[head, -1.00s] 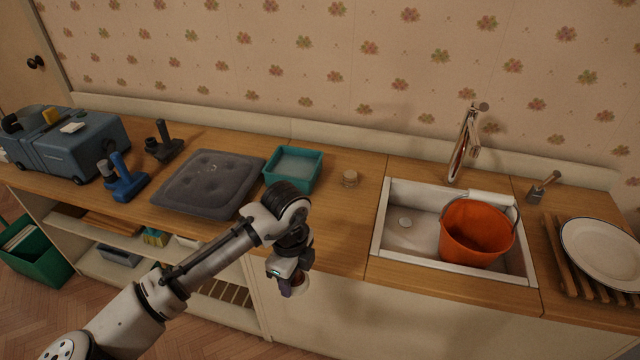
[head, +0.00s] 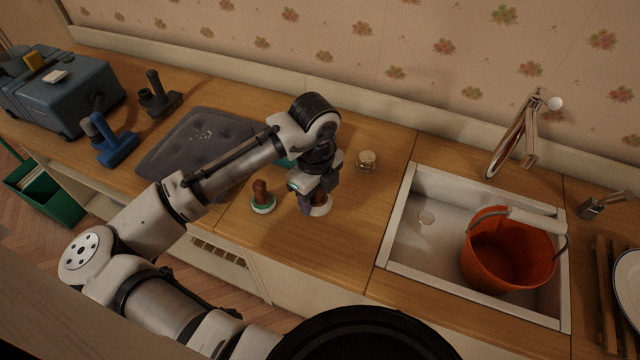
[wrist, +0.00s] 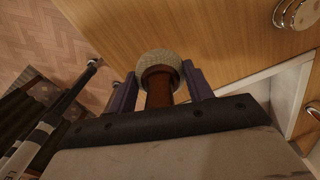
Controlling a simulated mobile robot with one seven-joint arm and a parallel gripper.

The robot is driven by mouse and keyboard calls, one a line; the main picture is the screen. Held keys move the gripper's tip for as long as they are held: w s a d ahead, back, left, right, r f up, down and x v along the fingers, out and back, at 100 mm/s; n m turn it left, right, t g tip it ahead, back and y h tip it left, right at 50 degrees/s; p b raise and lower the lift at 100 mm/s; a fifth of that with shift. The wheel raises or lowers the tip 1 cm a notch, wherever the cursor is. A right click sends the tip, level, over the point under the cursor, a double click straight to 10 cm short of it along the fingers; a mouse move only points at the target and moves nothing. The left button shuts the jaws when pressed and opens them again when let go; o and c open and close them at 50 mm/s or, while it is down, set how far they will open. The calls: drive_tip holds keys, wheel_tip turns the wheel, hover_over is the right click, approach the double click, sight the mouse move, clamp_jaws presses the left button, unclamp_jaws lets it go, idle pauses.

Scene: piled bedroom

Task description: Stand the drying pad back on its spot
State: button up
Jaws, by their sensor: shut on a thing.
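My gripper (head: 310,195) is shut on the brown handle of a round pad with a pale grey base (head: 322,209), which I take for the drying pad. In the wrist view the fuzzy grey pad (wrist: 160,62) shows beyond the handle, between the purple fingers (wrist: 158,88). The pad is at or just above the wooden worktop (head: 345,215); I cannot tell whether it touches. No marked spot shows clearly.
A small round wooden-topped item (head: 366,160) stands behind to the right. A teal tray (head: 284,163) is mostly hidden by my arm. A grey quilted mat (head: 195,140) lies left. The sink (head: 425,218) holds an orange bucket (head: 508,262). Bare worktop lies between gripper and sink.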

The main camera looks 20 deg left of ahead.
drive_tip(key=shift+s, duration=0.15)
drive_tip(key=shift+a+f, duration=0.1)
drive_tip(key=shift+f+b, duration=0.2)
drive_tip(key=shift+b, duration=0.1)
drive_tip(key=b, duration=0.4)
hover_over(316, 224)
drive_tip(key=shift+f, duration=2.8)
drive_tip(key=shift+f+b, duration=1)
drive_tip(key=o, duration=1.5)
drive_tip(key=shift+r, duration=0.1)
